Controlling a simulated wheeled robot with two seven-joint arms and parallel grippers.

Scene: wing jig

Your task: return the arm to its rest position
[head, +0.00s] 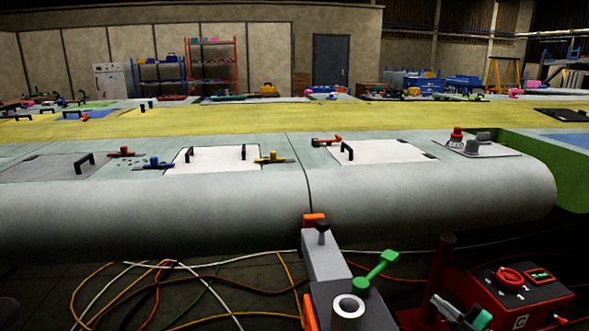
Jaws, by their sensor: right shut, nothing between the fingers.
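My left gripper does not show. The long grey wing (200,215) lies across the whole view, with pale access panels and black handles on top.
A grey stand (325,260) with orange pads and a green lever rises at the bottom centre. A red control box (515,290) stands at the bottom right. Loose cables (180,290) cover the floor. Small coloured tools lie on the wing. Shelves (210,65) stand far back.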

